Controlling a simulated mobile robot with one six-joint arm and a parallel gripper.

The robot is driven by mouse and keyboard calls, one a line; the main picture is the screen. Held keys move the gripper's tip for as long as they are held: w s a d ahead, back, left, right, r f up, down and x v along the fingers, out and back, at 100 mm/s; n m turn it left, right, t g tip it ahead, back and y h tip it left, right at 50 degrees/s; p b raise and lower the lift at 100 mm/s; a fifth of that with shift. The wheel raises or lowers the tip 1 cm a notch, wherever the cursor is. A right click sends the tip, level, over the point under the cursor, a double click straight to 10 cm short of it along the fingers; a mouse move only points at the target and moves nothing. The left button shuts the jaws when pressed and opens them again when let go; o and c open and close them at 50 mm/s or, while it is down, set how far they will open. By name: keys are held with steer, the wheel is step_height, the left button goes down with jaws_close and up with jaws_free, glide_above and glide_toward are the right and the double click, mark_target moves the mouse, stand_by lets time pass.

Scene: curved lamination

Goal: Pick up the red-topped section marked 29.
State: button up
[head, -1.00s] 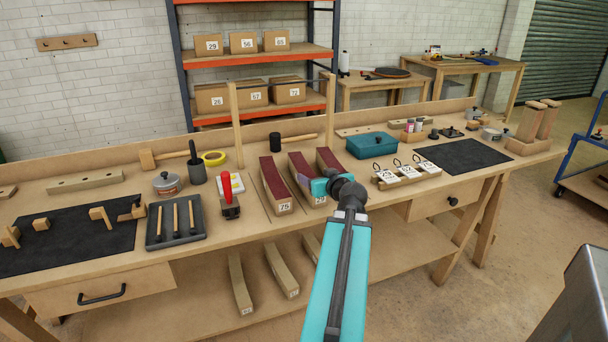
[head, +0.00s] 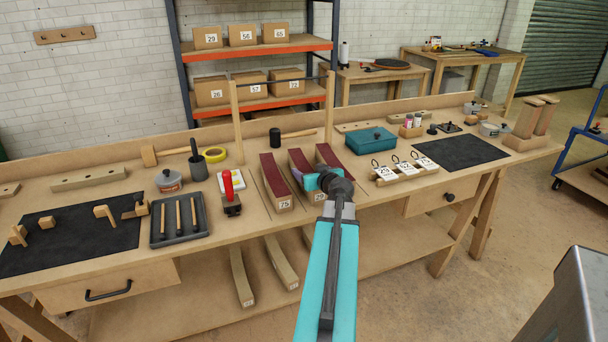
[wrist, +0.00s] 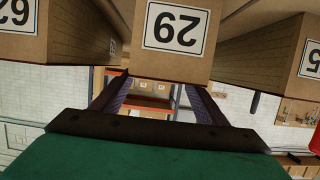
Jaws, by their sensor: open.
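Three curved wooden sections with dark red tops lie side by side on the bench. The middle one (head: 297,158) has its near end partly hidden by my gripper; in the wrist view its end face shows an upside-down label reading 29 (wrist: 174,28). The left section (head: 270,170) is marked 75. The right section (head: 327,154) has its label hidden in the head view. My gripper (head: 298,176) is at the near part of the middle section. In the wrist view its two purple-padded jaws (wrist: 157,88) are apart, with nothing seen between them; contact cannot be told.
Neighbouring sections stand close on both sides. A red-handled tool (head: 230,195) is left, white tags on a wooden stand (head: 405,173) right, a teal box (head: 371,141) behind right. Thin upright posts (head: 331,108) stand behind. More curved pieces (head: 241,276) lie on the shelf below.

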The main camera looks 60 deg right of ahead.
mark_target(304, 166)
steer(key=shift+w+d+f, duration=0.1)
steer(key=shift+w+d, duration=0.15)
steer(key=shift+w, duration=0.1)
steer(key=shift+p+x, duration=0.9)
steer(key=shift+x, duration=1.75)
steer(key=shift+f, duration=0.1)
steer(key=shift+c, duration=0.4)
steer(key=c, duration=1.6)
steer(key=shift+r+b, duration=0.35)
steer(key=shift+r, duration=4.7)
